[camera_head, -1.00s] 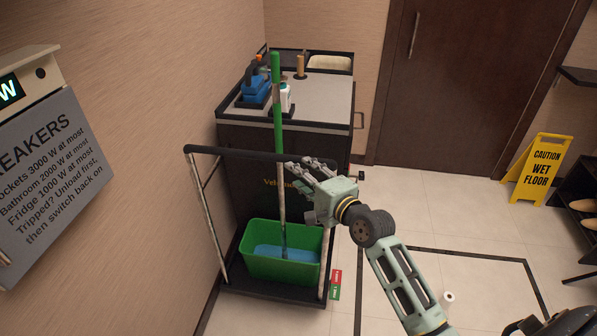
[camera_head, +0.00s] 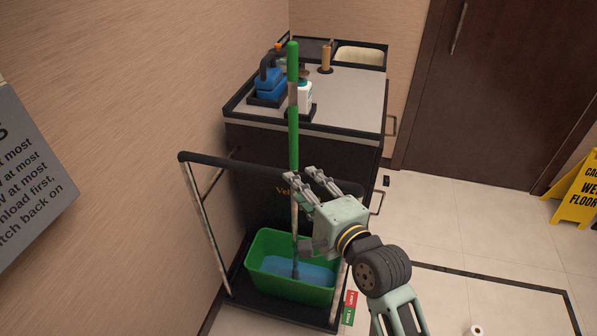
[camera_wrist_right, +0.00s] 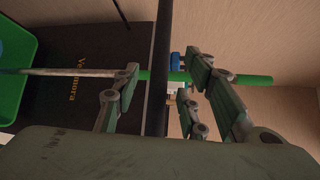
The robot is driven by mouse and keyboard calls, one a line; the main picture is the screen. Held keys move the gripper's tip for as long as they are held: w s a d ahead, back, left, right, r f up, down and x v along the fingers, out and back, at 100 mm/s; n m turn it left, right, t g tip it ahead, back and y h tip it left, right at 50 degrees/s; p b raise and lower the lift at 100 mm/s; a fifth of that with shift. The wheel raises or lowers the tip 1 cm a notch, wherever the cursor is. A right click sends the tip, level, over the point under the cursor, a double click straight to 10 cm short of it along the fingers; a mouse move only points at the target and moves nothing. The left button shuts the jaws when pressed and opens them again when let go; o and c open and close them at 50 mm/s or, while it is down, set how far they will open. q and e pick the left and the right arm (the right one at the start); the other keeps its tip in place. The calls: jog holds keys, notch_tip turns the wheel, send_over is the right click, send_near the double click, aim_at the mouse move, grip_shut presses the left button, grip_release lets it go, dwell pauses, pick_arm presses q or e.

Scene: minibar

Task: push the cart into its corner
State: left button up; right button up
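The dark housekeeping cart (camera_head: 255,150) stands along the left wall near the back wall, in the head view. Its black push bar (camera_head: 225,162) crosses the near end on two worn uprights. A green bucket (camera_head: 262,280) of blue water sits on its low platform, and a green-handled mop (camera_head: 293,110) stands in it. My right gripper (camera_head: 306,205) is at the right part of the push bar. In the right wrist view the bar (camera_wrist_right: 158,80) passes between its spread fingers, with gaps on both sides. My left gripper is out of view.
Red and green tags (camera_head: 349,308) show by the platform's right edge. A black outline (camera_head: 500,284) marks the floor at right. A yellow wet-floor sign (camera_head: 574,193) stands at the far right. A dark door (camera_head: 490,90) is behind. The tiles between are mostly clear.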

jog(key=x, duration=0.6)
jog(key=shift+w, duration=0.1)
jog(key=shift+c, duration=0.6)
jog(key=c, duration=0.4)
grip_shut()
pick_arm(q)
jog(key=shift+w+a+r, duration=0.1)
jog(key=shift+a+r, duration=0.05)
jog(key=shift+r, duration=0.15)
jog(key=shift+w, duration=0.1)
